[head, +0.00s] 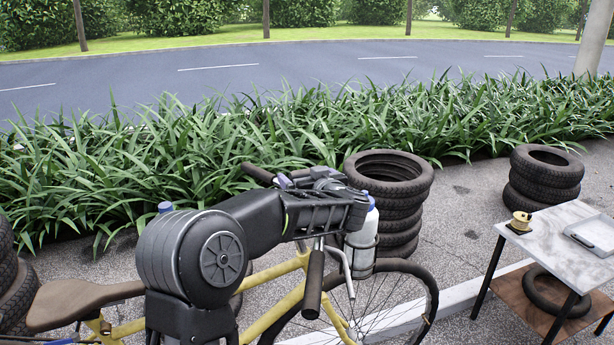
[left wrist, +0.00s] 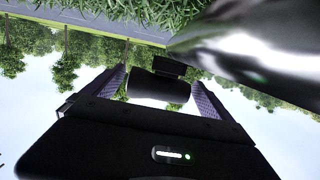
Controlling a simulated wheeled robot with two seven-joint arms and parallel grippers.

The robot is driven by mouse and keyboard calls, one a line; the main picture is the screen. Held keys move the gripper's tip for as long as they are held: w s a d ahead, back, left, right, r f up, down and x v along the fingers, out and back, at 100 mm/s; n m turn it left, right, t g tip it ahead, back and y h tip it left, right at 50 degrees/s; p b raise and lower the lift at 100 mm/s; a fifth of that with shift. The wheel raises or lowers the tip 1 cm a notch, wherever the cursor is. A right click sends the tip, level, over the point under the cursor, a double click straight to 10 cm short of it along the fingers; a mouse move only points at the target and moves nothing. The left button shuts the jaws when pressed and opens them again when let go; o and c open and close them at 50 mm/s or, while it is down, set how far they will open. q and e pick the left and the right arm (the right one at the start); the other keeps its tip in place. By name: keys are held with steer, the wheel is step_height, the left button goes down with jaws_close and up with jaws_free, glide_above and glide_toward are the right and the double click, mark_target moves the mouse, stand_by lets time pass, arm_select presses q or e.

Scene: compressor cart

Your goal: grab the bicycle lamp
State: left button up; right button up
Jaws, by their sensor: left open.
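My left gripper (head: 345,206) reaches over the front of a yellow bicycle (head: 275,313), at its handlebar. In the left wrist view my gripper's two fingers (left wrist: 158,100) stand apart. A dark rounded thing (left wrist: 158,87) shows between them, with a small dark bracket above it; it looks like the bicycle lamp, but I cannot be sure. I cannot tell whether the fingers touch it. In the head view my arm and gripper hide much of the handlebar, and I cannot pick out the lamp clearly. My right gripper is in neither view.
A white bottle with a blue cap (head: 363,232) sits in a holder close beside my left gripper. Tyre stacks stand behind (head: 388,180) and farther right (head: 545,178). A marble-topped table (head: 565,250) holds a yellow spool and a tray. Plants line the back.

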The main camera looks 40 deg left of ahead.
arm_select(q)
steer(key=shift+c, duration=0.6)
steer(key=c, duration=1.4)
